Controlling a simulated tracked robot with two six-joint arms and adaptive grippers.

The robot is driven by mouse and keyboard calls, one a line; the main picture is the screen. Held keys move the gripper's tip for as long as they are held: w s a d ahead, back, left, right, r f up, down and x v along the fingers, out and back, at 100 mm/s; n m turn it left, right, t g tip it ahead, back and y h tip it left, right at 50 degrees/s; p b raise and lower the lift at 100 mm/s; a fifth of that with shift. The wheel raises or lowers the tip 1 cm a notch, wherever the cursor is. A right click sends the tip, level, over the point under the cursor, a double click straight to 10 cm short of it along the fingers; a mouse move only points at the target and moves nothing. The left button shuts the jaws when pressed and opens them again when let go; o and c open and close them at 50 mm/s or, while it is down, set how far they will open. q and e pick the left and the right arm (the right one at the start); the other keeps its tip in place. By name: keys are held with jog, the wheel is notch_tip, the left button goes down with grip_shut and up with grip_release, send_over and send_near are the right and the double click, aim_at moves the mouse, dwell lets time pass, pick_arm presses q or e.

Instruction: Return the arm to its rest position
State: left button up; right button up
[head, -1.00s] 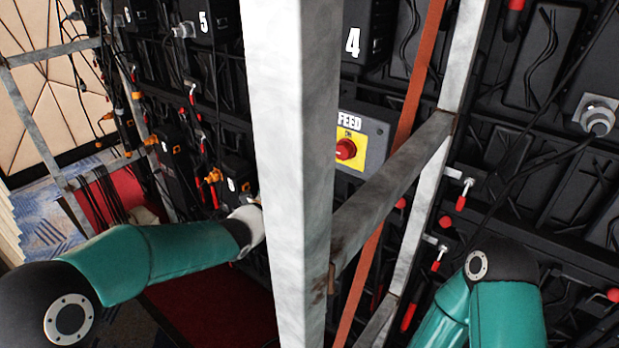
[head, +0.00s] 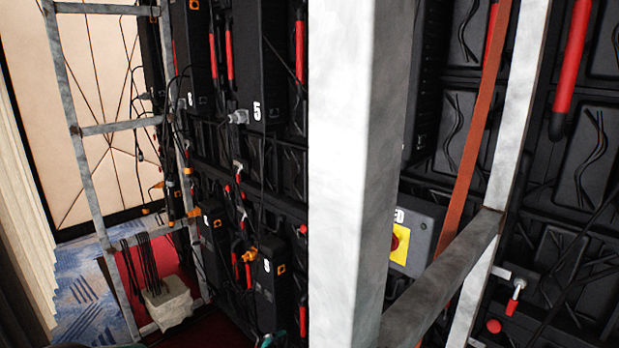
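Neither gripper shows in the head view. Only small teal bits of my own arms show at the bottom edge, so how the arms are posed cannot be seen. The back of the video wall (head: 470,130) fills the middle and right, with black boxes and cables. A box marked 5 (head: 258,75) hangs left of the post. A grey switch box with a yellow plate and red knob (head: 398,243) is partly hidden behind the post.
A thick grey metal post (head: 355,180) stands very close in front. A grey brace (head: 445,280) runs from it to a farther upright. A ladder-like frame (head: 120,128) stands at the left, near a white bundle (head: 168,303) on the floor. Patterned carpet (head: 85,295) lies at the lower left.

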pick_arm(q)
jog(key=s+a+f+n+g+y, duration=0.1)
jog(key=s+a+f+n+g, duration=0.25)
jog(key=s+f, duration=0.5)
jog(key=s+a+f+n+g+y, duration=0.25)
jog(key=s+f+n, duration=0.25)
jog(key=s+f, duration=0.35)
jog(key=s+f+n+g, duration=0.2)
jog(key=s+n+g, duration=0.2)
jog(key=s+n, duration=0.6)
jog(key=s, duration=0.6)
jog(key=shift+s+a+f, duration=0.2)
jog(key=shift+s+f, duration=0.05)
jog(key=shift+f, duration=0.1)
